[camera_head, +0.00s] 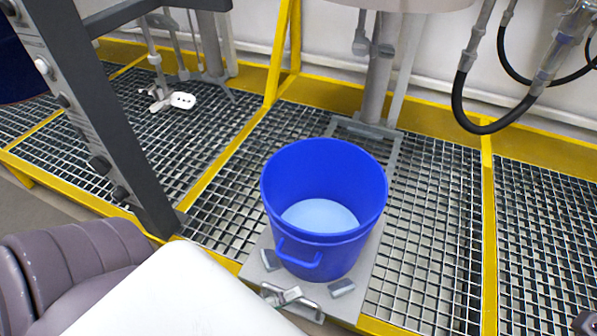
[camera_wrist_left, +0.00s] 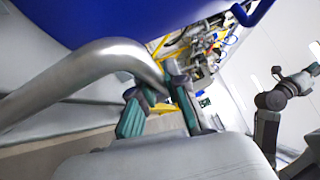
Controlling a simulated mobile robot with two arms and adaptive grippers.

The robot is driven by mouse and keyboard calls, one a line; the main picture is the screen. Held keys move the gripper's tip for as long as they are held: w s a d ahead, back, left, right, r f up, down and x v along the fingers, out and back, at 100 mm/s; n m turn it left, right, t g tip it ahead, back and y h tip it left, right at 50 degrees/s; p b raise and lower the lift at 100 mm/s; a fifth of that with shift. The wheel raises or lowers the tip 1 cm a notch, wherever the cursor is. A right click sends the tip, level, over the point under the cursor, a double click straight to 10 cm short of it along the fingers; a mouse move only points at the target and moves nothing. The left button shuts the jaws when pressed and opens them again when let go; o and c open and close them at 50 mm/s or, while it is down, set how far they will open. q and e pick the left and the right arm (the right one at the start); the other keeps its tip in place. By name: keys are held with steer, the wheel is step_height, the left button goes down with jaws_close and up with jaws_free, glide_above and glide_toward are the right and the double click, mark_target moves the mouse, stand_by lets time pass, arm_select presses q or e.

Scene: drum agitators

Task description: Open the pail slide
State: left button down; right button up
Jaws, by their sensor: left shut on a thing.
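The blue pail (camera_head: 318,250) stands upright on the grey pail slide (camera_head: 366,268), over the yellow-edged grating. It holds something pale blue. A bent metal handle (camera_head: 308,309) is at the slide's front edge, partly hidden by my white arm link. In the left wrist view, the handle (camera_wrist_left: 80,72) is a thick curved bar below the pail (camera_wrist_left: 120,15). My left gripper (camera_wrist_left: 155,88) is shut on the bar near its bend, one finger on each side. In the head view, my arm link largely hides this gripper. My right gripper cannot be made out.
Small metal blocks (camera_head: 342,288) sit around the pail's base on the slide. A dark grey post (camera_head: 105,120) stands left of the slide. Black hoses (camera_head: 500,125) hang at the upper right. The grating (camera_head: 430,220) right of the slide is clear.

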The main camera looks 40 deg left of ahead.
arm_select(q)
steer(key=shift+s+d, duration=0.15)
steer(key=shift+s, duration=0.35)
steer(key=c, duration=1.2)
jaws_free()
steer(key=v, duration=1.2)
